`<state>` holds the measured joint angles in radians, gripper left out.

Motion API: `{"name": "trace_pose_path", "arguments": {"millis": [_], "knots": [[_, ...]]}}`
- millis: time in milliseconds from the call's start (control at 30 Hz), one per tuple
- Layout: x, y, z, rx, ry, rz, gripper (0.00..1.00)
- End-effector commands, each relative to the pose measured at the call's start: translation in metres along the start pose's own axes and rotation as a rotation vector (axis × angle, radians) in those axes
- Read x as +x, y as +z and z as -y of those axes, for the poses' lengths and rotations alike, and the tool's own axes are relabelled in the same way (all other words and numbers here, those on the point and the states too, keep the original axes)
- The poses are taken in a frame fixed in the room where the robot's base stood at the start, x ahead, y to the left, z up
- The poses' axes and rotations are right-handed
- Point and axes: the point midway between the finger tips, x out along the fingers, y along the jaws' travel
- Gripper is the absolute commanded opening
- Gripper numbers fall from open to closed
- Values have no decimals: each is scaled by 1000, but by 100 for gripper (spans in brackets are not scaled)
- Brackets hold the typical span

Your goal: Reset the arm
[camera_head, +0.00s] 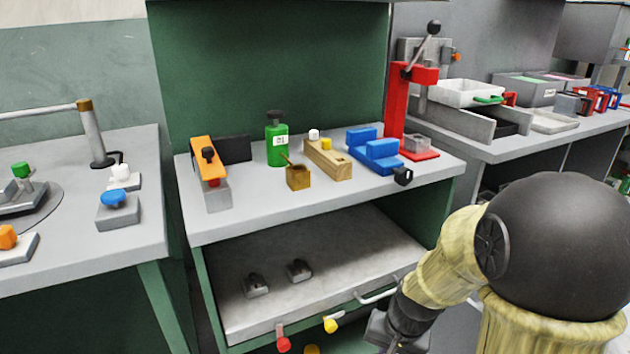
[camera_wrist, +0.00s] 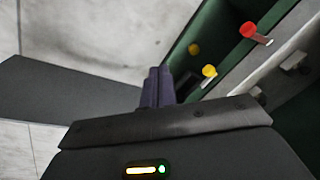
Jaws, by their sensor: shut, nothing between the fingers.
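My gripper (camera_wrist: 158,88) shows in the wrist view with its two dark fingers together and nothing between them. It points down past the front of the green cabinet, with pale floor beyond. In the head view my arm comes in from the lower right. Its dark wrist is at the bottom edge, in front of the cabinet's open drawer (camera_head: 320,240); the fingertips are not visible there. The red knob (camera_wrist: 248,30) and yellow knob (camera_wrist: 209,71) also show in the wrist view.
The workbench (camera_head: 240,222) holds an orange clamp (camera_head: 203,155), a green bottle (camera_head: 277,145), wooden blocks (camera_head: 328,158), a blue vise (camera_head: 373,150) and a red press (camera_head: 399,110). A white tray (camera_head: 466,93) stands on the right counter. Two small metal parts lie in the drawer.

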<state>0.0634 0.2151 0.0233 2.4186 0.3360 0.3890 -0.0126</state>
Motion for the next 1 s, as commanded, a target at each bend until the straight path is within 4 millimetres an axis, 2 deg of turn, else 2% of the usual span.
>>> {"name": "trace_pose_path", "arguments": {"millis": [33,100,400,767,1000], "knots": [[-12,6,-2,-57,16,-20,0],[-23,13,-6,-127,39,-42,0],[-59,36,-18,-357,111,-113,0],[-115,29,-8,-347,109,-108,0],[-170,23,1,-346,109,-108,0]]}}
